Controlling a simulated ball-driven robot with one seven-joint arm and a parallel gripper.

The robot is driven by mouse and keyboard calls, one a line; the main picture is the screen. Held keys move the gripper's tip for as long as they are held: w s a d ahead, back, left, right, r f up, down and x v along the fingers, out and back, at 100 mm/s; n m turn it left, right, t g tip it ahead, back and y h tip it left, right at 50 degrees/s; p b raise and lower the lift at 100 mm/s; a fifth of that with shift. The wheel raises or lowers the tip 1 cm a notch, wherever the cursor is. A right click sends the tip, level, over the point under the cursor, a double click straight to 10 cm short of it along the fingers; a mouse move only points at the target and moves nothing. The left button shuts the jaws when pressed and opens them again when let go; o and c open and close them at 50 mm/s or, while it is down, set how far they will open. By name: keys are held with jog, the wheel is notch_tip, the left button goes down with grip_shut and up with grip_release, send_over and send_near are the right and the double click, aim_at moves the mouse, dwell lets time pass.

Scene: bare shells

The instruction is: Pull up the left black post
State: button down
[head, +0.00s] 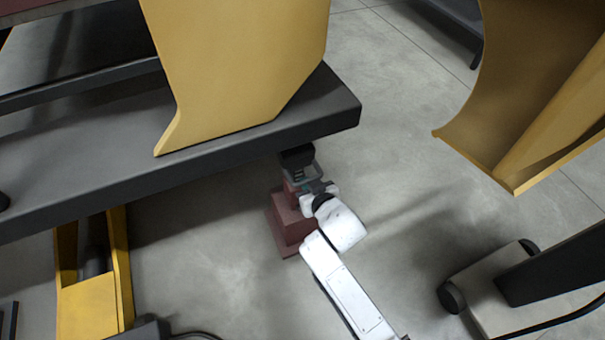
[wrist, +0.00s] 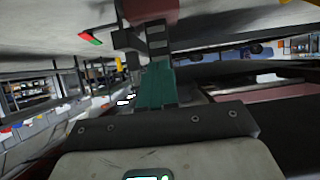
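A black post (head: 297,156) shows as a short dark block just under the corner of the grey bench, above a stepped dark red base (head: 287,222). My white arm reaches up to it, and my gripper (head: 302,177) is right at the post, overlapping it in the head view. In the wrist view my gripper (wrist: 157,72) shows edge-on, with teal pads and dark slotted fingertips pointing up toward a dark red block (wrist: 150,9). The fingers line up one behind the other, so I cannot tell their gap or whether they grip the post.
The grey bench (head: 200,168) with a yellow panel (head: 240,60) overhangs close above my gripper. A curved yellow part (head: 535,90) is at upper right. A wheeled base (head: 490,300) stands at lower right. Concrete floor (head: 400,180) is open between them.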

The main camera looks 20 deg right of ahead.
jog(key=shift+r+p, duration=1.85)
jog(key=shift+r, duration=0.45)
jog(key=shift+f+b, duration=1.2)
jog(key=shift+f, duration=0.2)
jog(key=s+p, duration=0.3)
jog(key=s, duration=0.6)
jog(key=s+d+r+g, duration=0.2)
jog(key=s+d+g, duration=0.15)
jog(key=s, duration=0.45)
jog(key=s+d+r+g, duration=0.2)
jog(key=s+g, duration=0.2)
jog(key=s, duration=0.5)
jog(key=s+d+r+g, duration=0.2)
jog(key=s+g, duration=0.2)
jog(key=s, duration=0.4)
notch_tip(320, 180, up, 27)
jog(key=p, duration=2.8)
jog(key=shift+w+d+f, duration=0.15)
jog(key=shift+w+f, duration=0.05)
jog(key=shift+w, duration=0.05)
